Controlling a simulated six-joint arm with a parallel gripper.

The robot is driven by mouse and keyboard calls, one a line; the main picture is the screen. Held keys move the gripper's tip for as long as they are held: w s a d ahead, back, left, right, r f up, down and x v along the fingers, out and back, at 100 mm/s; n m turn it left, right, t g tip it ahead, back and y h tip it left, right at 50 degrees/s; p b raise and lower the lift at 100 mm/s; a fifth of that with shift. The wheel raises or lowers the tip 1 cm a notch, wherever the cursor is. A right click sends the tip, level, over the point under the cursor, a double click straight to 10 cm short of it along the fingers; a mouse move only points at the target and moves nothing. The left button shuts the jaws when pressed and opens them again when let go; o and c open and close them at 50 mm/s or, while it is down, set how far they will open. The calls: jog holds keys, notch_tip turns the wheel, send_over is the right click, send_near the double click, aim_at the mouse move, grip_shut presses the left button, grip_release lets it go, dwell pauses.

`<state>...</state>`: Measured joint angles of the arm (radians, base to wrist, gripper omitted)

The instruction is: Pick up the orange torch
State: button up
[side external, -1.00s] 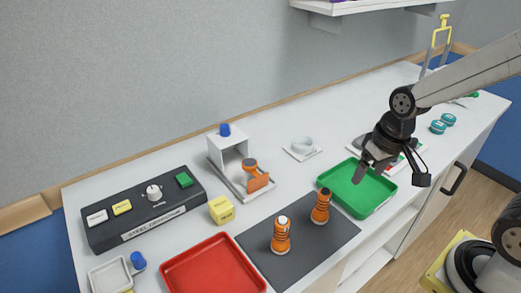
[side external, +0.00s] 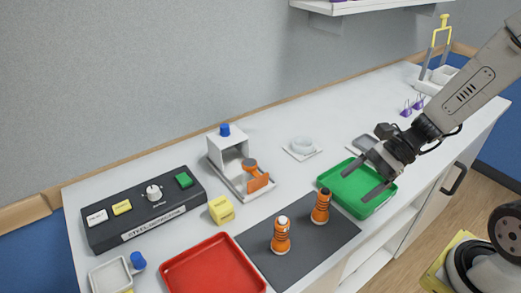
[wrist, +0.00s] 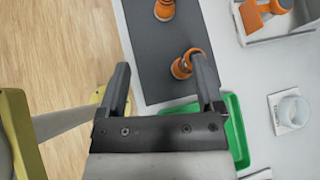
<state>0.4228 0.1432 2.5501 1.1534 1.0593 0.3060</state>
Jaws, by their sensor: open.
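Two orange upright torch-like bodies stand on the dark grey mat: one with a white top (side external: 281,236) and one with a black top (side external: 320,207), nearer the green tray. A third orange object (side external: 257,178) leans in a white stand; I cannot tell which is the torch. My gripper (side external: 358,182) is open and empty above the green tray, right of the black-topped one. In the wrist view, one orange body (wrist: 181,68) shows between my fingertips (wrist: 160,65), close to the right finger, and the other (wrist: 164,10) lies farther off.
The green tray (side external: 388,197) lies under my gripper. The dark mat (side external: 300,262) has bare room around the orange bodies. A red tray (side external: 215,265), yellow cube (side external: 221,209), white stand (side external: 227,146) and black control box (side external: 145,213) stand to the left. A white cup (side external: 303,145) sits behind.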

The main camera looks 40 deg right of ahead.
aim_at(314, 213)
jog(key=w+d+f+m+t+y, duration=0.1)
jog(key=w+d+f+m+t, duration=0.1)
jog(key=w+f+m+t, duration=0.1)
jog(key=shift+f+m+t, duration=0.6)
jog(key=shift+f+m, duration=0.7)
jog(key=shift+w, duration=0.2)
jog(key=shift+x, duration=1.2)
jog(key=shift+a+f, duration=0.1)
jog(key=shift+x, duration=2.45)
jog(key=shift+f, duration=0.1)
grip_shut()
